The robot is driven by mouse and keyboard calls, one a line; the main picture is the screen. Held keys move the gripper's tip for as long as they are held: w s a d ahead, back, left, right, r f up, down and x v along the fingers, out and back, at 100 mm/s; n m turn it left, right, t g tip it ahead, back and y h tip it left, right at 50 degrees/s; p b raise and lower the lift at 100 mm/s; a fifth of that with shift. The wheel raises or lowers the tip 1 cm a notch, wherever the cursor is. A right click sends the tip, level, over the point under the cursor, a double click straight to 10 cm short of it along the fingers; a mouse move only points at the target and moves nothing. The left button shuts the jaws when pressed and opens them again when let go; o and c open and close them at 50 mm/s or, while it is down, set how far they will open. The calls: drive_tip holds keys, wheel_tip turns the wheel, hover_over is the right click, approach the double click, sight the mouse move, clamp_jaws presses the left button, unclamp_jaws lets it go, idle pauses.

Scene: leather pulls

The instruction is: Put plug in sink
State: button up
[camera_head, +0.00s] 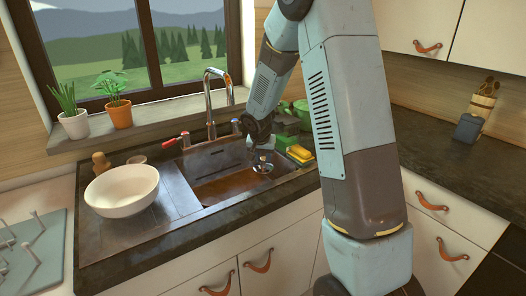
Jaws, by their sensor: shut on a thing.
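The sink (203,163) is a metal basin set in the dark counter under the window, with brownish water or a brown sheen (226,187) at its bottom. My gripper (262,152) hangs over the right part of the basin, pointing down. It is shut on a small, round, shiny thing (263,167), which looks like the plug. The plug is small here, and I cannot tell its exact height above the basin floor. The drain hole does not show clearly. My arm hides part of the counter behind and to the right of the sink.
A tap (209,100) with a red handle stands behind the basin. A white bowl (122,190) sits on the drainer at left. A yellow sponge (300,153) and green items (297,109) are close right of my gripper. Plant pots (119,114) stand on the sill.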

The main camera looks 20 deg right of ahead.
drive_tip(key=shift+f, duration=5.85)
drive_tip(key=o, duration=1.1)
drive_tip(key=shift+o, duration=0.2)
drive_tip(key=v, duration=1.3)
drive_tip(key=shift+s+r, duration=0.15)
drive_tip(key=shift+r, duration=0.1)
drive_tip(key=shift+a, duration=0.1)
